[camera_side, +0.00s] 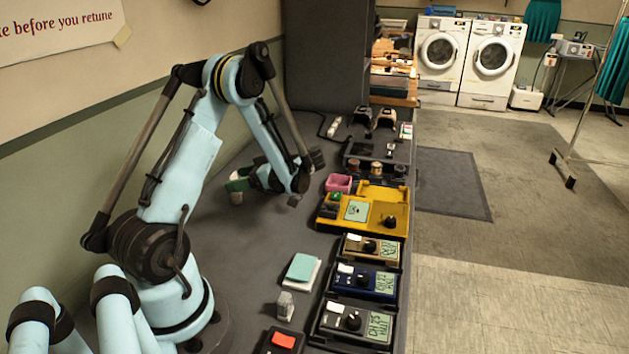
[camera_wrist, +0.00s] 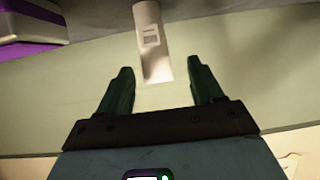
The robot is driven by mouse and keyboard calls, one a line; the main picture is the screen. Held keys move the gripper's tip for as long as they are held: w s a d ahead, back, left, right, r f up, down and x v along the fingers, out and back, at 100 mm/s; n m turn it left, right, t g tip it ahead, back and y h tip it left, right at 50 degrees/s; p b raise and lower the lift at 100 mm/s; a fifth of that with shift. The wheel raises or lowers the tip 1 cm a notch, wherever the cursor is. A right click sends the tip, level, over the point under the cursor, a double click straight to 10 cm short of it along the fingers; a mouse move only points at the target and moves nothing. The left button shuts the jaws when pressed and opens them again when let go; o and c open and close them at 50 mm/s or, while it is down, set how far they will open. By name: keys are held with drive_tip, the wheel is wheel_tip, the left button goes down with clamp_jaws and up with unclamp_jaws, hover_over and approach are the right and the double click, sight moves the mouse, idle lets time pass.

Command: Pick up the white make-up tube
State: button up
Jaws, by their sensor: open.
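The white make-up tube (camera_wrist: 152,40) shows in the wrist view at the top middle, a pale cylinder with a small grey label. Its near end lies toward the gap between the fingertips of my gripper (camera_wrist: 160,66). The two dark green fingers are apart with nothing clamped between them; I cannot tell whether the tube's end is inside the gap. In the side view my arm bends down to the bench beside the wall, and I cannot make out the tube there.
A purple and grey box (camera_wrist: 32,28) is at the wrist view's top left.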

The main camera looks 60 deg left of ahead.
drive_tip(key=x, duration=0.5)
drive_tip(key=shift+w+a, duration=0.15)
drive_tip(key=shift+w, duration=0.05)
drive_tip(key=c, duration=1)
drive_tip(key=shift+c, duration=0.2)
drive_tip(key=shift+r, duration=0.2)
